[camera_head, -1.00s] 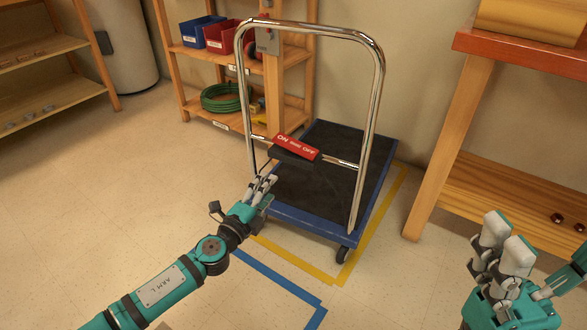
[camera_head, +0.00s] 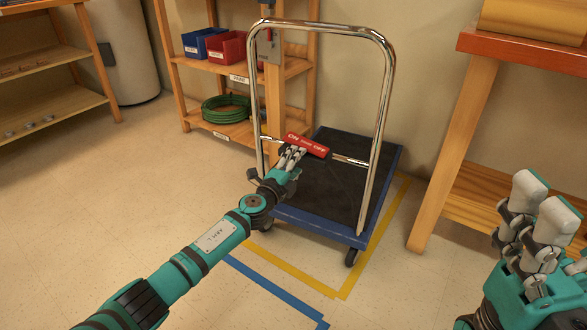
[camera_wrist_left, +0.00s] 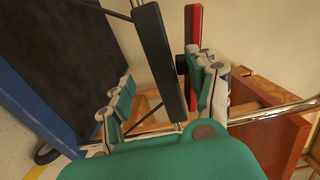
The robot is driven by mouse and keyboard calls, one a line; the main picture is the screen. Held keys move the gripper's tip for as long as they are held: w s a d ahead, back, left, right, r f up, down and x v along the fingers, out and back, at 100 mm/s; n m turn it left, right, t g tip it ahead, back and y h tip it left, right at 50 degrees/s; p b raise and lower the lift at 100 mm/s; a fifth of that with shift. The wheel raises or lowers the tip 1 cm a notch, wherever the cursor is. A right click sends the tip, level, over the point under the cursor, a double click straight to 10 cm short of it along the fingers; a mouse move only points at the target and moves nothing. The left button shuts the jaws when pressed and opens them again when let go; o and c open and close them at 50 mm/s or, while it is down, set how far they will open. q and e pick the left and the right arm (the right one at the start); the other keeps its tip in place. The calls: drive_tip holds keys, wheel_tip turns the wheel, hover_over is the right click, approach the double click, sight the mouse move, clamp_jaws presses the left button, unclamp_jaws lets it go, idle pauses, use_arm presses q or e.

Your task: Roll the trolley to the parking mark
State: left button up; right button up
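The trolley has a chrome push handle (camera_head: 386,100) and a blue-edged deck with a black mat (camera_head: 330,185). A red ON/OFF plate (camera_head: 308,145) sits on the handle's crossbar. My left gripper (camera_head: 291,157) is at this plate, in front of the crossbar. In the left wrist view its fingers are apart, with a black bar (camera_wrist_left: 160,60) between them and the red plate (camera_wrist_left: 193,25) by the right finger. I cannot tell whether they touch. Yellow floor lines (camera_head: 290,268) outline the trolley's spot; a blue floor line (camera_head: 265,280) lies nearer me. My right gripper (camera_head: 548,215) is open and empty.
A wooden shelf (camera_head: 225,130) with bins and a green hose stands behind the trolley at left. A wooden bench (camera_head: 450,140) stands close on the right. Another shelf (camera_head: 50,105) is at far left. The floor at left and in front is clear.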

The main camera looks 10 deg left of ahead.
use_arm(q)
drive_tip(key=c, duration=0.9)
clamp_jaws()
drive_tip(key=shift+s+f, duration=0.1)
